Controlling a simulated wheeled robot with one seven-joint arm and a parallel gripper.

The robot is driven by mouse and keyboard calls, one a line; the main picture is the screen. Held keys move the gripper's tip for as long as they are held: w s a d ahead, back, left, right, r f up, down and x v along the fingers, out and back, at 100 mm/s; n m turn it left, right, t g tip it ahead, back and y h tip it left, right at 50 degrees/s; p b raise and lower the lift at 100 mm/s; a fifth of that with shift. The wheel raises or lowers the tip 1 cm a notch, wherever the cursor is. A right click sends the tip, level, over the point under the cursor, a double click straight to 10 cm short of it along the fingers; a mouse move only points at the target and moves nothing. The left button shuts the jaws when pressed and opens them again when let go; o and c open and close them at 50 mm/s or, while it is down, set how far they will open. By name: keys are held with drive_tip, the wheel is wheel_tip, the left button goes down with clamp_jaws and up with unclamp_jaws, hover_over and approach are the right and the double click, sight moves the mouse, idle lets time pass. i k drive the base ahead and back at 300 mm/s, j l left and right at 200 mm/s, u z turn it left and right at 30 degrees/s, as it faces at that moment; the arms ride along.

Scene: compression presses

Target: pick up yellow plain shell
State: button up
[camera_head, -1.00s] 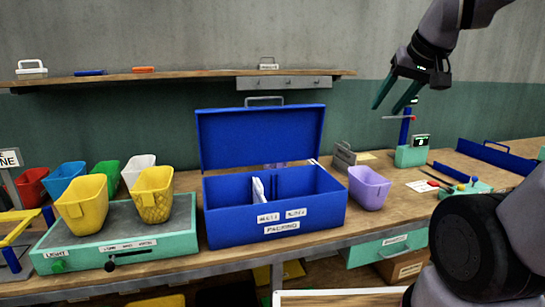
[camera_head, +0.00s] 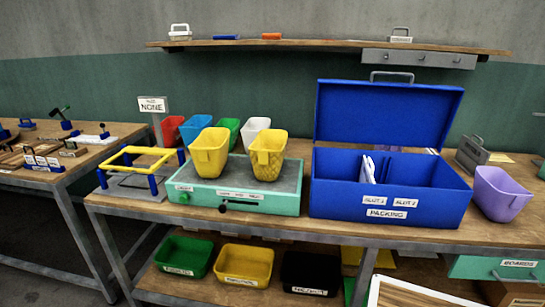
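Two yellow shells stand upright side by side on the grey top of the light box. The left one, the plain yellow shell (camera_head: 210,153), has smooth walls. The right one, a yellow shell (camera_head: 268,155), has a criss-cross pattern on its walls. They stand close together near the middle of the box top. My gripper is outside the head camera's current view, so its state and place do not show.
The green light box (camera_head: 249,203) sits left of an open blue case (camera_head: 330,192). Red (camera_head: 171,130), blue (camera_head: 196,125), green and white (camera_head: 254,129) shells stand behind. A purple shell (camera_head: 500,192) is far right. A yellow frame (camera_head: 135,158) stands left. Bins are on the lower shelf.

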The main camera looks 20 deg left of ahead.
sight(209, 152)
drive_tip(key=u, duration=1.7)
drive_tip(key=j+z, duration=0.1)
drive_tip(key=z, duration=1.05)
drive_tip(key=j+z, duration=0.75)
drive_tip(key=j, duration=0.2)
drive_tip(key=k+j+z, duration=0.15)
drive_tip(key=j+z, duration=0.2)
drive_tip(key=k+j+z, duration=0.15)
drive_tip(key=j+z, duration=0.25)
drive_tip(key=j, duration=0.15)
drive_tip(key=k+j, duration=0.25)
drive_tip(key=j, duration=0.2)
drive_tip(key=k+j+z, duration=0.1)
drive_tip(key=j, duration=0.35)
drive_tip(key=k+j, duration=0.65)
drive_tip(key=j, duration=0.25)
drive_tip(key=i+z, duration=0.05)
